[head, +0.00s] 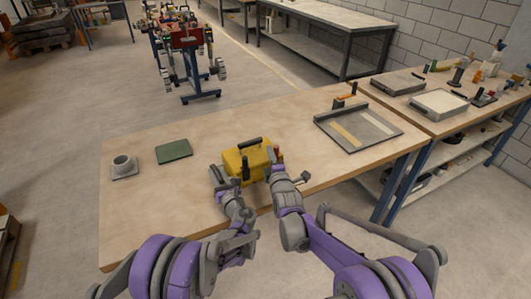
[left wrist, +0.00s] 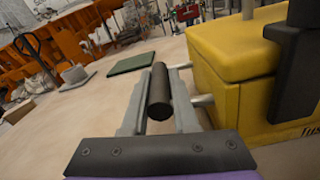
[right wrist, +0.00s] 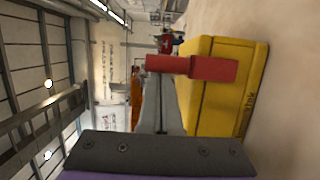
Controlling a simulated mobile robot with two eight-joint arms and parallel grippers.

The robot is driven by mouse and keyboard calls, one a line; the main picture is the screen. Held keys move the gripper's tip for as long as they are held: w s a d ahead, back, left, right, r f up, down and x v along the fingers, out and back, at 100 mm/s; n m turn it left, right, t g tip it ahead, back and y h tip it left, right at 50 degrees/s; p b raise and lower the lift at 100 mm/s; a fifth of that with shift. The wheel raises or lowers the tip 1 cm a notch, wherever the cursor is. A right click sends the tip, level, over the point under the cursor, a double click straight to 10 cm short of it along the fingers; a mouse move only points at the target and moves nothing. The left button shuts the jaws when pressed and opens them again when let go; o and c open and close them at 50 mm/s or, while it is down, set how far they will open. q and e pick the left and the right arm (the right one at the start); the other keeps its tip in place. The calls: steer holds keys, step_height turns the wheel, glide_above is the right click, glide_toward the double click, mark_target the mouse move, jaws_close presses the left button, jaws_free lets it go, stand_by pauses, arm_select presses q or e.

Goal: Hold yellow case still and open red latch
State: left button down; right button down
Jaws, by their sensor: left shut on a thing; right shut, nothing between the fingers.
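The yellow case (head: 238,158) stands on the wooden table with a dark handle on top and a dark clasp on its near side. My left gripper (head: 220,176) is at its left side. In the left wrist view my left gripper (left wrist: 160,98) is shut on the case's dark side handle (left wrist: 159,88), which sits on two pale posts. The red latch (head: 277,152) shows at the case's right side. In the right wrist view the red latch (right wrist: 200,68) crosses just beyond the tips of my right gripper (right wrist: 161,88), which is shut and empty. I cannot tell whether they touch.
A green pad (head: 173,151) and a grey round cup on a plate (head: 123,166) lie left of the case. A grey tray (head: 357,133) lies to the right. A second table (head: 440,118) with tools adjoins at the right. The table beyond the case is clear.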

steer(key=shift+s+d+f+t, duration=0.1)
steer(key=shift+s+d+t, duration=0.35)
steer(key=shift+t, duration=0.25)
stand_by(0.5)
steer(key=s+m+t, duration=0.1)
steer(key=t, duration=0.1)
steer(key=s+d+f+m+t, duration=0.1)
steer(key=s+d+m+t, duration=0.1)
steer(key=t, duration=0.1)
steer(key=shift+f+t, duration=0.3)
steer(key=shift+f, duration=0.05)
steer(key=shift+s+d+f+m, duration=0.3)
steer(key=shift+s+d+f, duration=0.1)
steer(key=shift+s+f, duration=0.2)
steer(key=a+r, duration=0.2)
steer(key=a, duration=0.2)
steer(key=v, duration=0.9)
steer(key=shift+w+d+f, duration=0.15)
steer(key=shift+f, duration=0.35)
